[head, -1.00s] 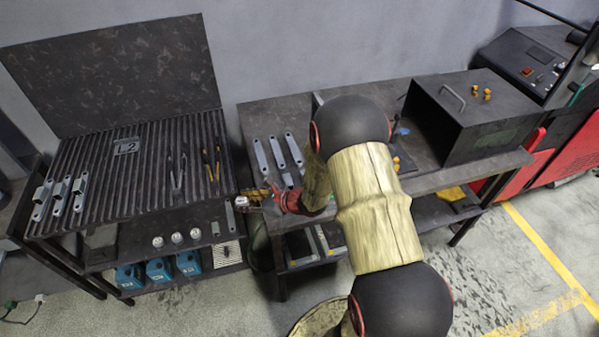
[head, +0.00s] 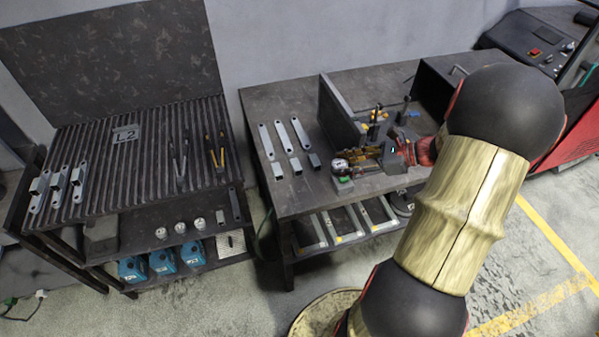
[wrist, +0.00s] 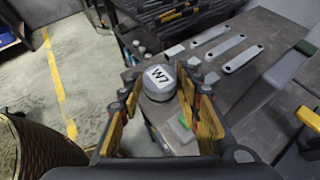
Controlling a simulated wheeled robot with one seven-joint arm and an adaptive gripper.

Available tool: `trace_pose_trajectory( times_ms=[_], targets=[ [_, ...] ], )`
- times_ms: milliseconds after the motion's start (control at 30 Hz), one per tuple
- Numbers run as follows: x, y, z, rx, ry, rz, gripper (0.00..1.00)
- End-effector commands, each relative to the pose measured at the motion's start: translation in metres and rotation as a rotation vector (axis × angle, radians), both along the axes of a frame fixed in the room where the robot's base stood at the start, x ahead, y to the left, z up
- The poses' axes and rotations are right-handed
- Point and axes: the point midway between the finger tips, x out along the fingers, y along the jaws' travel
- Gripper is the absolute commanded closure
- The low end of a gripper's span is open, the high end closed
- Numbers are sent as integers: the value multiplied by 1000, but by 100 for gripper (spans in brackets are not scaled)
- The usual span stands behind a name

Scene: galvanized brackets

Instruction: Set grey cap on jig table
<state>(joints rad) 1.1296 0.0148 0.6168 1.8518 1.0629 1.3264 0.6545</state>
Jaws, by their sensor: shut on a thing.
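The grey cap (wrist: 160,82) is a round, light-grey piece marked W7 on top. It sits between the yellow fingers of my gripper (wrist: 158,95) in the wrist view. In the head view my gripper (head: 362,156) is shut on the cap (head: 340,165) at its left tip. Both are over the front middle part of the dark table (head: 318,193), which I take for the jig table. I cannot tell whether the cap touches its top. A small green item (wrist: 182,122) shows close by the cap.
Several grey brackets (head: 283,138) lie on the table left of an upright dark plate (head: 340,112). Clamps with dark handles (head: 375,120) stand behind my gripper. A dark box (head: 433,88) is at right. A slatted table (head: 150,165) stands left, with several light caps (head: 178,228) below.

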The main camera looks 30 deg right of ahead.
Motion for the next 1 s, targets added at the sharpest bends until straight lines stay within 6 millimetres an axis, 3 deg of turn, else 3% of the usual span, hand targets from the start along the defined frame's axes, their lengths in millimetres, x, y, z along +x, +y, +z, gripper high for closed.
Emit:
trace_pose_trajectory(
  times_ms=[367,500,867,1000],
  targets=[
    [50,68,-41,0,0,7,94],
    [62,83,-67,2,2,3,94],
    [76,100,-91,2,0,0,94],
    [79,104,-110,1,1,0,94]
  ],
)
